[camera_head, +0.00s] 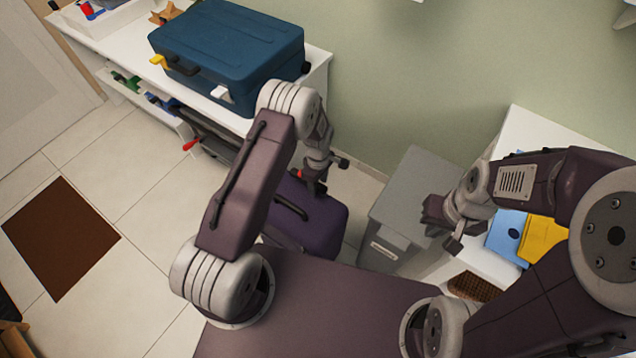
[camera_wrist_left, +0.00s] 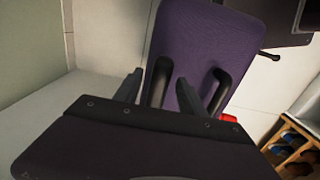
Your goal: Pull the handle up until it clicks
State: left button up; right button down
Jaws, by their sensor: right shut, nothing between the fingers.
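A purple suitcase (camera_head: 325,222) stands on the floor below the shelf, partly hidden by my left arm. A black handle (camera_head: 291,207) shows on it. My left gripper (camera_head: 318,182) is just above the suitcase. In the left wrist view, the suitcase (camera_wrist_left: 190,45) has two black handle bars. The left bar (camera_wrist_left: 158,80) lies between my spread left fingers, with gaps on both sides; I cannot tell how deep it is between them. The right bar (camera_wrist_left: 219,88) is outside the fingers. My right gripper (camera_head: 440,226) is shut and empty, over the grey box.
A blue suitcase (camera_head: 228,50) lies on the white shelf (camera_head: 318,62) above. A grey box (camera_head: 410,190) stands right of the purple suitcase. A white unit (camera_head: 545,130) holds blue and yellow items at the right.

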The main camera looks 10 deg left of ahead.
pick_arm(q)
grip_shut()
dwell(1.2)
